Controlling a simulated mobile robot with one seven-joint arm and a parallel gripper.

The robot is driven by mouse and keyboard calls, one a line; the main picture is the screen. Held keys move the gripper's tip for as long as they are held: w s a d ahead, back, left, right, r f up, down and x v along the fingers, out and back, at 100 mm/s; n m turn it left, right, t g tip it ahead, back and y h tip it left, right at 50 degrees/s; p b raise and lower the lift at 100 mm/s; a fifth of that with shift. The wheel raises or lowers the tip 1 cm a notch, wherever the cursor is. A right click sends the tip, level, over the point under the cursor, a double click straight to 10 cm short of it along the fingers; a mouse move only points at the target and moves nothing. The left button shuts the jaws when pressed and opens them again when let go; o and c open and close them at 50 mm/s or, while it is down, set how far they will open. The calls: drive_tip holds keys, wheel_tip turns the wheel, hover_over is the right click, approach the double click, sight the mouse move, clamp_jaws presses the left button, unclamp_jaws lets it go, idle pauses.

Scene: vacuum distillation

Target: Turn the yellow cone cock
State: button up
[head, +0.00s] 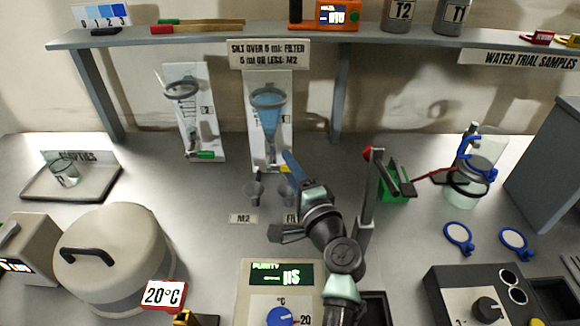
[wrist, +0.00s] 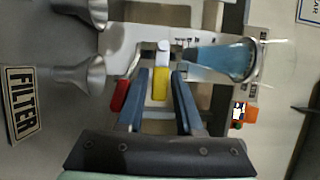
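The yellow cone cock (wrist: 161,84) is at the lower end of the glass cone of blue liquid, which shows in the wrist view (wrist: 222,61) and the head view (head: 268,112). In the head view only a sliver of yellow shows behind my gripper (head: 290,162). In the wrist view my gripper (wrist: 158,76) is open, with one blue finger on each side of the yellow handle. Narrow gaps seem to remain between handle and fingers. A red handle (wrist: 120,95) lies just outside the left finger.
A second cone on a white board with a green cock (head: 205,154) stands to the left. Small metal funnels (head: 254,191) stand below, by the M2 label (head: 243,218). A shelf (head: 200,38) runs above. A post with a red knob (head: 371,155) stands right of my arm.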

sight(268, 137)
clamp_jaws()
drive_tip(key=shift+r, duration=0.1)
idle(0.3)
drive_tip(key=r+n+g+p, duration=0.1)
drive_tip(key=n+p, duration=0.1)
drive_tip(key=shift+r+n+h+p, duration=0.2)
drive_tip(key=shift+n+h+p, duration=0.2)
drive_tip(key=n+p, duration=0.1)
drive_tip(key=r+n+h+p, duration=0.1)
drive_tip(key=p, duration=0.1)
drive_tip(key=shift+a+r+n+g, duration=0.15)
drive_tip(key=shift+a+n+g, duration=0.2)
drive_tip(key=shift+n+g, duration=0.05)
drive_tip(key=n+h+p, duration=0.1)
drive_tip(key=a+n+p, duration=0.1)
drive_tip(key=p, duration=0.1)
drive_tip(key=r+n+g+h+p, duration=0.1)
drive_tip(key=n, duration=0.1)
drive_tip(key=shift+a+r+h+p, duration=0.1)
drive_tip(key=shift+a+h+p, duration=0.15)
drive_tip(key=shift+h+p, duration=0.05)
drive_tip(key=shift+a+n+h+p, duration=0.45)
drive_tip(key=shift+n+p, duration=0.1)
drive_tip(key=shift+n, duration=0.2)
drive_tip(key=shift+a+n+h+p, duration=0.35)
drive_tip(key=shift+n+h+p, duration=0.15)
drive_tip(key=shift+n, duration=0.25)
